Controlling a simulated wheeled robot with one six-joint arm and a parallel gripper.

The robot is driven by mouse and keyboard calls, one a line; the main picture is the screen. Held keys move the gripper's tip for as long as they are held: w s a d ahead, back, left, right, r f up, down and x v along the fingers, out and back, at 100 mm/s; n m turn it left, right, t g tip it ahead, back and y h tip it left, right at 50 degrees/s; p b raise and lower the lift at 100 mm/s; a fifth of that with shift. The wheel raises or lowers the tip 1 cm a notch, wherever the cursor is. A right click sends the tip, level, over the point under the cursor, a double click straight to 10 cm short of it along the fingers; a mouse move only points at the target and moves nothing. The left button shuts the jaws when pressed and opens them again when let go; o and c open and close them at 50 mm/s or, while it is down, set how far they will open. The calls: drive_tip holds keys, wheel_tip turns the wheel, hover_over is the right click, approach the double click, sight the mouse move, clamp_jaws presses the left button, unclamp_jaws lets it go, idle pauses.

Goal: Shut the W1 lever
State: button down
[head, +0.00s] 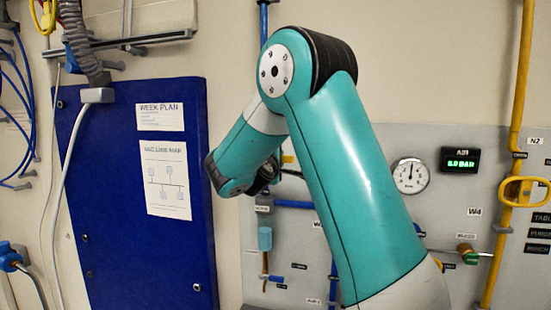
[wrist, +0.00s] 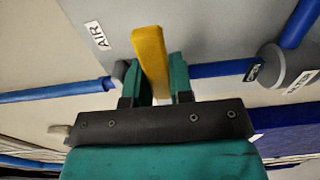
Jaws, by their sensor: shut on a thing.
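In the wrist view a yellow lever (wrist: 149,50) stands between the two teal fingers of my gripper (wrist: 156,78), which is shut on it. In the picture the lever runs across the line of a blue pipe (wrist: 216,69). No W1 label is readable, so I cannot tell the lever's name from the frames. In the head view my arm hides most of the gripper and the spot where it holds. A small yellow piece (head: 288,158) shows just beside the gripper end; I cannot tell whether it is the same lever.
A grey panel (head: 388,140) carries a round gauge (head: 410,175), an AIR display (head: 460,160), a W4 label (head: 474,212) and a yellow pipe (head: 520,80) with a yellow handle (head: 524,191). A blue board (head: 110,230) stands at left.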

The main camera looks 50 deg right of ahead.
idle(0.4)
drive_tip(key=c, duration=1)
unclamp_jaws()
drive_tip(key=shift+a, duration=0.1)
